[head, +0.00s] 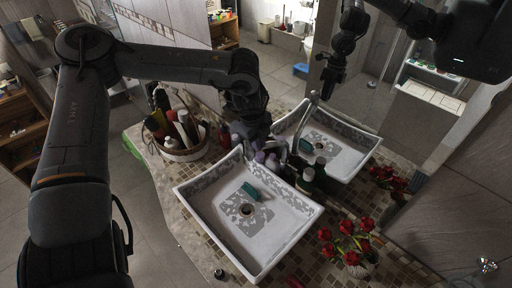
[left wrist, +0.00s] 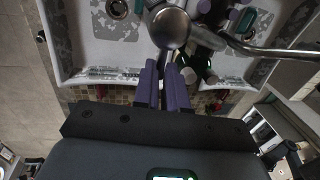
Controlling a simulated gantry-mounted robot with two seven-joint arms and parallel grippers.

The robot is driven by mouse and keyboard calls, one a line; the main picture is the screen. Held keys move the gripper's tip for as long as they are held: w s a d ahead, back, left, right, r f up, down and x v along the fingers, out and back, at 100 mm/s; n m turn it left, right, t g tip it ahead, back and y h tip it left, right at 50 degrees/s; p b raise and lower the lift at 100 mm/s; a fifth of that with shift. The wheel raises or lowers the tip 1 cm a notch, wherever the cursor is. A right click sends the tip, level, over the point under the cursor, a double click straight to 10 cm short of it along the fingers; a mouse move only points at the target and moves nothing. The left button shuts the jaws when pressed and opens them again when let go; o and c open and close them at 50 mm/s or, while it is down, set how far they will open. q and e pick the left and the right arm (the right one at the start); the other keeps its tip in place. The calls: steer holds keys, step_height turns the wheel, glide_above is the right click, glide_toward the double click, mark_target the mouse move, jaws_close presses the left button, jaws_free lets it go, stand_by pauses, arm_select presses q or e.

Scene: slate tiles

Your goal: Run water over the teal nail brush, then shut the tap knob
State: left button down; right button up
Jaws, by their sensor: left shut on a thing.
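The teal nail brush (head: 251,192) lies in the white basin (head: 290,236), just above the drain (head: 246,209) in the head view. My left gripper (head: 259,142) is at the tap behind the basin. In the left wrist view its purple fingers (left wrist: 162,72) are close together at the round metal tap knob (left wrist: 170,28) and shut on it. The metal spout (left wrist: 270,50) reaches right in that view. In the head view the arm largely hides the knob. I cannot make out a water stream. My right gripper is not in view.
A mirror behind reflects the basin and my arm.

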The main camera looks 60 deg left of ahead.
arm_select(q)
steer(key=c, duration=1.2)
jaws_free()
steer(key=r, duration=0.3)
steer(key=s+r, duration=0.1)
steer(key=r, duration=0.3)
steer(key=s+r+b, duration=0.1)
steer(key=r, duration=0.2)
steer(key=shift+d+r, duration=0.3)
